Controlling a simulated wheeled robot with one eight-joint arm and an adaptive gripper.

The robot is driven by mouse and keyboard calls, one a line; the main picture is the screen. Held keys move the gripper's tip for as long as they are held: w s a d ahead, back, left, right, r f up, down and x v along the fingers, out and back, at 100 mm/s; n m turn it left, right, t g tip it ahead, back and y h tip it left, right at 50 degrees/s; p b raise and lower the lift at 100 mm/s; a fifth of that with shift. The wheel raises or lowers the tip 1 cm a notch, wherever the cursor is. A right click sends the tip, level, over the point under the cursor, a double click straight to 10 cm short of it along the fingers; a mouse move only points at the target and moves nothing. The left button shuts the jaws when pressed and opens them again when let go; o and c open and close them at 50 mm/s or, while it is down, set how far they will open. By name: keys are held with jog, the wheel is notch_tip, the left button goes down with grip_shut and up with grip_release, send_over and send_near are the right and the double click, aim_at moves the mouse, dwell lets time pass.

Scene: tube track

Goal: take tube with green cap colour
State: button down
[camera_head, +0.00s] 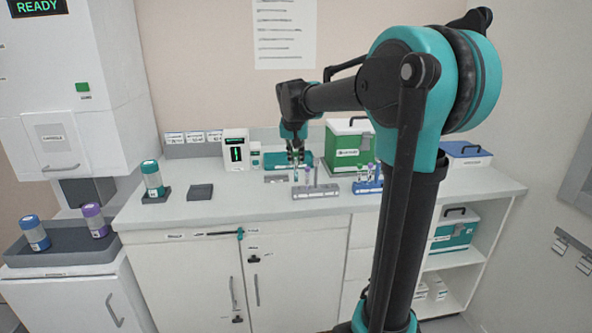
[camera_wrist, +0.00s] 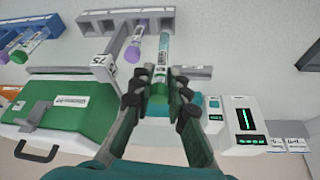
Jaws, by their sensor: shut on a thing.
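My gripper (camera_wrist: 160,97) is shut on a slim clear tube (camera_wrist: 163,50) with a white label. Green shows between the fingers at its cap end, but the fingers partly hide the cap. The tube's far end is beside the grey rack (camera_wrist: 98,17) in the wrist view, and I cannot tell whether it is clear of it. A purple-capped tube (camera_wrist: 133,50) stands in that rack, next to the held tube. In the head view my gripper (camera_head: 296,160) is above the left part of the rack (camera_head: 316,194) on the counter.
A blue rack (camera_head: 368,188) with several tubes stands to the right. A green case (camera_head: 349,140) is behind the racks, and a white device (camera_head: 236,148) with a dark display stands to the left. The counter's front left (camera_head: 235,205) is clear.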

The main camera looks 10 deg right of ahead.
notch_tip(320, 180, up, 14)
dwell(0.3)
